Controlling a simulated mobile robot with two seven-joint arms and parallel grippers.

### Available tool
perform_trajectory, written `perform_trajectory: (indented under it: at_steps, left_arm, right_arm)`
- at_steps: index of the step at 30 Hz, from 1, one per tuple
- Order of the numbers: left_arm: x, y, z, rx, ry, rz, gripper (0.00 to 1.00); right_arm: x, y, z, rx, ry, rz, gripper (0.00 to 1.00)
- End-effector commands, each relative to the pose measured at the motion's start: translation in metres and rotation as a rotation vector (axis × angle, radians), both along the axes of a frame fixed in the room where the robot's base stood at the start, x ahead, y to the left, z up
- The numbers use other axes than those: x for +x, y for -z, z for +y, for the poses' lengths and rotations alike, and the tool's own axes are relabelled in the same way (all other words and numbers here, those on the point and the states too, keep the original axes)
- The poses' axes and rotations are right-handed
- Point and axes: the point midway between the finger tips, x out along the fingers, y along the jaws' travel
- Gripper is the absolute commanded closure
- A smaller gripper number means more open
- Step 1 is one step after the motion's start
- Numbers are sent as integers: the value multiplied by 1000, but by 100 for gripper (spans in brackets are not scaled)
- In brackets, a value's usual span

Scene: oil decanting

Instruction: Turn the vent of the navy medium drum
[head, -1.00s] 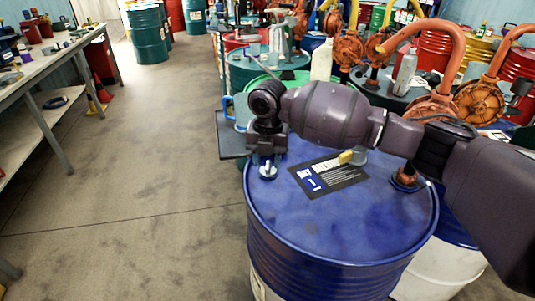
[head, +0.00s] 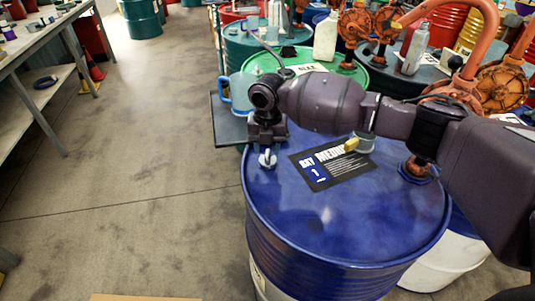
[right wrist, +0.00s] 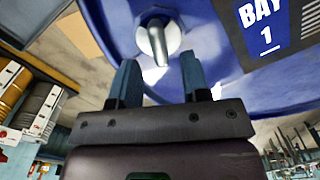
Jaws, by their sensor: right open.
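The navy drum (head: 330,225) stands upright in front of me, with a black bay label (head: 325,172) on its lid. Its vent (head: 267,158) is a small metal piece near the lid's left edge. In the right wrist view the vent (right wrist: 157,38) shows a round base and a short silver lever. My right gripper (head: 267,145) is over the vent, pointing down; its fingers are mostly hidden in the head view. In the right wrist view the gripper (right wrist: 159,62) is open, with the lever's end between its blue fingertips and no contact visible. My left gripper is out of view.
A yellow-tagged fitting (head: 362,143) and a rusty bung (head: 415,170) are on the same lid. Behind stand a green drum (head: 300,60), a blue-handled jug (head: 240,92) and orange hand pumps (head: 500,85). The floor at left is clear up to a workbench (head: 50,35).

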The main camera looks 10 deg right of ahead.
Motion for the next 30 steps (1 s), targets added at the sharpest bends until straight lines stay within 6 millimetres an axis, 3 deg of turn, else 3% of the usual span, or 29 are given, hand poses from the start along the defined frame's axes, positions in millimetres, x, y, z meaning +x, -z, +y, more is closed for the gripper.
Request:
perform_trajectory:
  at_steps: [7, 18, 20, 27, 30]
  left_arm:
    - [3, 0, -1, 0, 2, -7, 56]
    - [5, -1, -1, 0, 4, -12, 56]
    - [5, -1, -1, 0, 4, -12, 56]
    - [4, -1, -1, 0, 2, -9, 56]
    - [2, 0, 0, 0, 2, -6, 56]
  right_arm:
    - [0, 26, 0, 0, 1, 0, 57]
    - [0, 30, 0, 1, 1, -1, 57]
    - [0, 30, 0, 1, 1, -1, 64]
    - [0, 30, 0, 1, 1, -1, 100]
    - [0, 30, 0, 1, 1, -1, 100]
